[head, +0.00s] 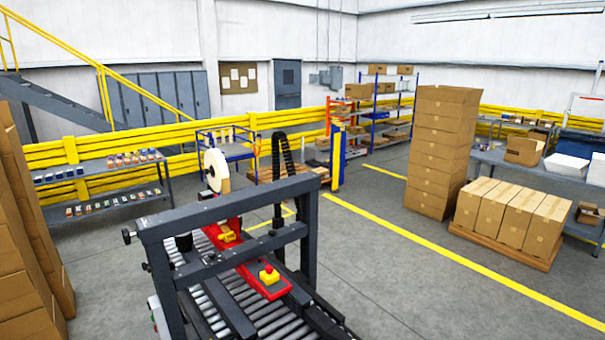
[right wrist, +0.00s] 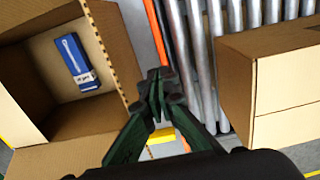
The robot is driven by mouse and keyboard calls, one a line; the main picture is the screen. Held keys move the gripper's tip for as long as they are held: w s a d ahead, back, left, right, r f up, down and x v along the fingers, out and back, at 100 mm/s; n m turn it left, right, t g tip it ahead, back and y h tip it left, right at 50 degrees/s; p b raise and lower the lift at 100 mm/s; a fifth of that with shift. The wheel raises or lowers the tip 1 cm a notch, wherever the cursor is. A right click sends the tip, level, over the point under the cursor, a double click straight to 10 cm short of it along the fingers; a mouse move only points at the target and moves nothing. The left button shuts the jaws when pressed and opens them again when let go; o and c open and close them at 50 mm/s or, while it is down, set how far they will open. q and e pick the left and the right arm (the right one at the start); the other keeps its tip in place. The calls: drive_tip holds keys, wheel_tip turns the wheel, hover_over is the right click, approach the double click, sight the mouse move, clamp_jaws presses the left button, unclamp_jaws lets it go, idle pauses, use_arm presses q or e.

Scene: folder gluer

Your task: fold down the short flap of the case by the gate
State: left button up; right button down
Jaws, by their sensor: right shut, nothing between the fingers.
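An open cardboard case (right wrist: 38,62) fills the left of the right wrist view. A blue and white packet (right wrist: 77,63) lies inside it. One flap (right wrist: 62,158) spreads out at the lower edge of its opening, and a wall or raised flap with a corrugated edge (right wrist: 116,50) stands on its right side. My right gripper (right wrist: 157,97) is shut and empty, its dark green fingertips together just right of that edge. I cannot tell whether they touch the cardboard. No gate can be made out for certain. My left gripper is in neither view.
Metal rollers (right wrist: 206,60) and an orange rail (right wrist: 156,32) run beside the case. A closed carton (right wrist: 285,85) stands at right. The head view shows a dark machine frame (head: 230,205) over rollers, stacked cartons (head: 436,150) and open floor at right.

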idle(0.3)
drive_tip(key=shift+s+d+b, duration=0.15)
drive_tip(key=shift+s+d, duration=1.05)
drive_tip(key=shift+s, duration=0.25)
drive_tip(key=shift+s+d+b, duration=0.15)
drive_tip(key=shift+s+d, duration=1)
drive_tip(key=shift+s, duration=0.3)
